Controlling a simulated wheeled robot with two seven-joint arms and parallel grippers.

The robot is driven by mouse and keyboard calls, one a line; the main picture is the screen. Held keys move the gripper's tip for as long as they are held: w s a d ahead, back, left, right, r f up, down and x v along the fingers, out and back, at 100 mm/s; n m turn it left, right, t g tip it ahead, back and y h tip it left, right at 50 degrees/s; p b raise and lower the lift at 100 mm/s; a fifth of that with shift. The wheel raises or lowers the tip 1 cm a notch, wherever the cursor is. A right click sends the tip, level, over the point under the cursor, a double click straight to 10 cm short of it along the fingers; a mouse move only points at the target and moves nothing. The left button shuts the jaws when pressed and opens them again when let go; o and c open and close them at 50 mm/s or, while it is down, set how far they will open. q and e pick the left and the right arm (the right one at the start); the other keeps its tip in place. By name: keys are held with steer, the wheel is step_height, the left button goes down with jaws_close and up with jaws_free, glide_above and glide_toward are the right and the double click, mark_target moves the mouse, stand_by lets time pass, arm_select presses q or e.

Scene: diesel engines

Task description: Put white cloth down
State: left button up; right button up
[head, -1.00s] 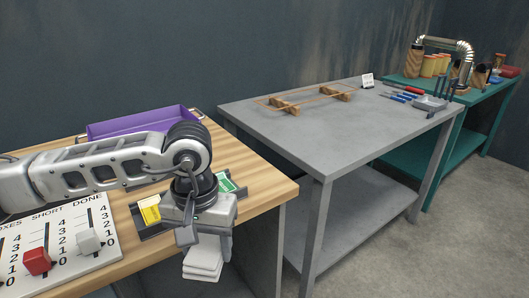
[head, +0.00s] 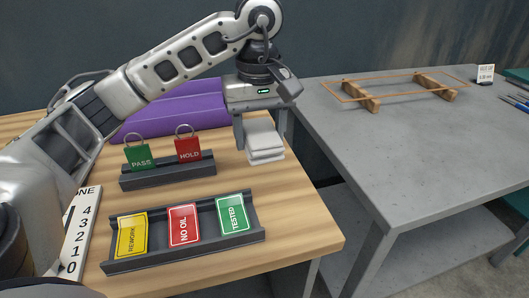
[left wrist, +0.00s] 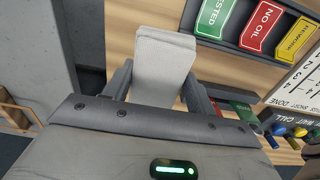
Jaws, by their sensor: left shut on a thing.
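The white cloth (head: 264,141) is a folded, layered pad held by my left gripper (head: 262,122) near the right edge of the wooden bench (head: 290,215). The gripper is shut on it. In the left wrist view the cloth (left wrist: 163,62) sits between the two fingers (left wrist: 160,88), with wood behind part of it. I cannot tell whether its lower edge touches the bench top. My right gripper is not in view.
A dark tray (head: 255,235) holds rework, no oil and tested cards. A dark rack (head: 165,172) holds green pass and red hold tags. A purple bin (head: 190,110) stands behind. A grey table (head: 400,140) with a wooden frame (head: 360,96) is right, across a gap.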

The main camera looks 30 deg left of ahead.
arm_select(q)
glide_above(263, 165)
step_height(263, 165, down, 7)
steer(key=shift+s+r, duration=0.1)
steer(key=shift+r, duration=0.1)
steer(key=shift+f+p, duration=0.35)
steer(key=shift+f, duration=1.25)
steer(key=shift+f, duration=0.2)
steer(key=o, duration=0.9)
steer(key=shift+a, duration=0.1)
steer(key=shift+r, duration=0.2)
step_height(263, 165, up, 12)
steer(key=shift+r, duration=0.1)
